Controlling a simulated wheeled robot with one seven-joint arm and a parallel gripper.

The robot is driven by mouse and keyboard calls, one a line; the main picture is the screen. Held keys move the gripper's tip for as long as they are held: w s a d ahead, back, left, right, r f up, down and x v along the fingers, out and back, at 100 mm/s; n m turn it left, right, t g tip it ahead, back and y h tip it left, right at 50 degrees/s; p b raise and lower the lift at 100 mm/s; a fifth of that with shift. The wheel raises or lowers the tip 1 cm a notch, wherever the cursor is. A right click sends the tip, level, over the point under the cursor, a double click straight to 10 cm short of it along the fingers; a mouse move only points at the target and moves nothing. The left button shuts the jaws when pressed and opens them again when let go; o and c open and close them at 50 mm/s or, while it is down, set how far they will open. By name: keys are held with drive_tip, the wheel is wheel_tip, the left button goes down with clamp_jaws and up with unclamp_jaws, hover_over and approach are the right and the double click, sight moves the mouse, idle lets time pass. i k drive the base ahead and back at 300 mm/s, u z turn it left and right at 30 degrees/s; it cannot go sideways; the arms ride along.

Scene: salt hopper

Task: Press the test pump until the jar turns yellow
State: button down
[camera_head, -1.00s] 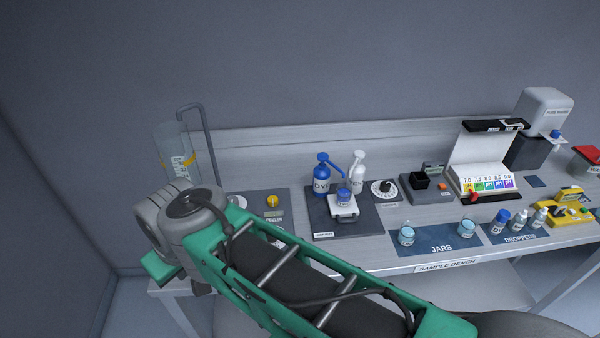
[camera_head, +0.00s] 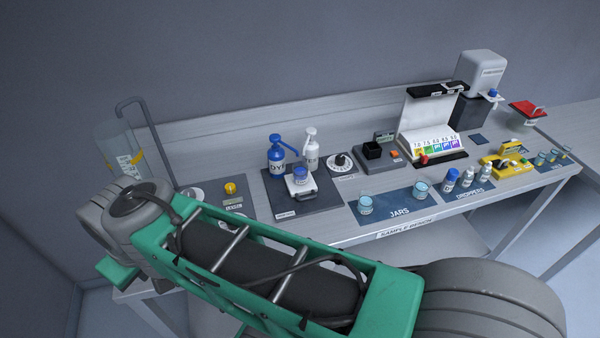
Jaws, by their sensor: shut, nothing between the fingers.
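A white pump bottle (camera_head: 310,150) stands at the back of a dark mat, beside a blue pump bottle (camera_head: 277,157) marked DYE. The white bottle's label is too small to read surely. In front of them a small jar with a blue top or contents (camera_head: 300,174) sits on a white stand (camera_head: 302,187). I see no yellow in this jar. Two more jars with light blue contents, a left one (camera_head: 365,204) and a right one (camera_head: 421,189), stand on the blue JARS mat (camera_head: 393,205). My gripper is out of view; my green arm crosses the foreground.
Dropper bottles (camera_head: 468,177) and a yellow device (camera_head: 507,164) stand further right. A clear cylinder (camera_head: 122,148) stands at the left end.

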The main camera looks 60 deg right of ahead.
sight(310, 132)
drive_tip(key=u, duration=1.6)
drive_tip(key=k, duration=1.45)
drive_tip(key=z, duration=1)
